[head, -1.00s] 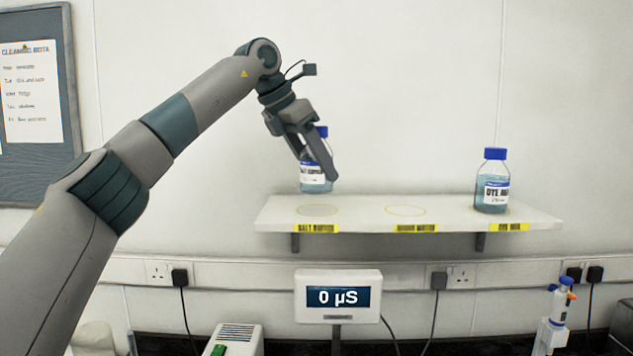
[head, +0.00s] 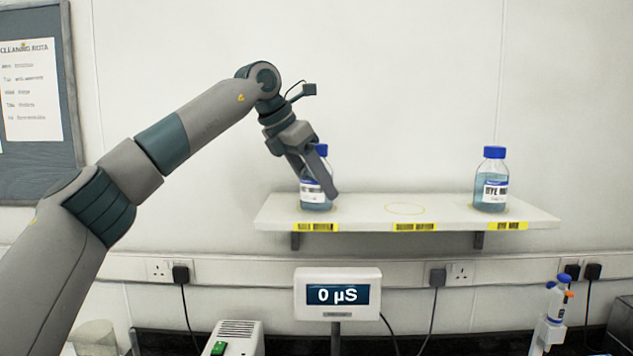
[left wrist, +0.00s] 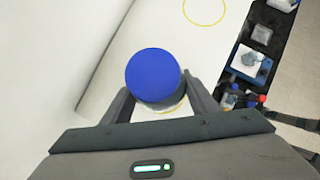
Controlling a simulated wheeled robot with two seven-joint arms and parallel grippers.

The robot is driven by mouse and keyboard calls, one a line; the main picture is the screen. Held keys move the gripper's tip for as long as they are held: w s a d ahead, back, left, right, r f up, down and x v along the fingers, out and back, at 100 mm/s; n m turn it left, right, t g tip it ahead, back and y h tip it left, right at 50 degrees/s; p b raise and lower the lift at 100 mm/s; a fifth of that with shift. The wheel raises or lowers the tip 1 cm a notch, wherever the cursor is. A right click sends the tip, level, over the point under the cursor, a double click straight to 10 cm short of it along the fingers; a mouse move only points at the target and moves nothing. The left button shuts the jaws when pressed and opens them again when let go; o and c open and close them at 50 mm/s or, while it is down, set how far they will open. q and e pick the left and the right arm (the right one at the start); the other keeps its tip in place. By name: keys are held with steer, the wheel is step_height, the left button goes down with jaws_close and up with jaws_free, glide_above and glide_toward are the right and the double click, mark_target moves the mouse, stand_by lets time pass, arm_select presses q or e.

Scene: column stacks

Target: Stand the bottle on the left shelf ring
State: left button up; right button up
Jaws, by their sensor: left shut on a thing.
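The bottle (head: 315,196) has a blue cap, a white label and blue liquid. In the head view it is upright at the left ring (head: 301,210) of the white shelf, its base at or very near the surface. My left gripper (head: 317,187) is shut on it from above left, with a finger across its front. In the left wrist view the blue cap (left wrist: 153,76) shows between the two fingers, and part of a yellow ring shows just beneath. The bottle hides most of the left ring. My right gripper is not in view.
The shelf (head: 358,207) has an empty middle ring (head: 405,209). A second blue-capped bottle (head: 491,180) stands at the right ring. Yellow labels run along the front edge. A display reading 0 µS (head: 338,294) stands below the shelf. A pipette (head: 556,305) is at lower right.

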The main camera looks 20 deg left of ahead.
arm_select(q)
steer(key=o, duration=1.4)
steer(key=shift+r, duration=0.1)
steer(key=b+v, duration=0.2)
steer(key=v, duration=1)
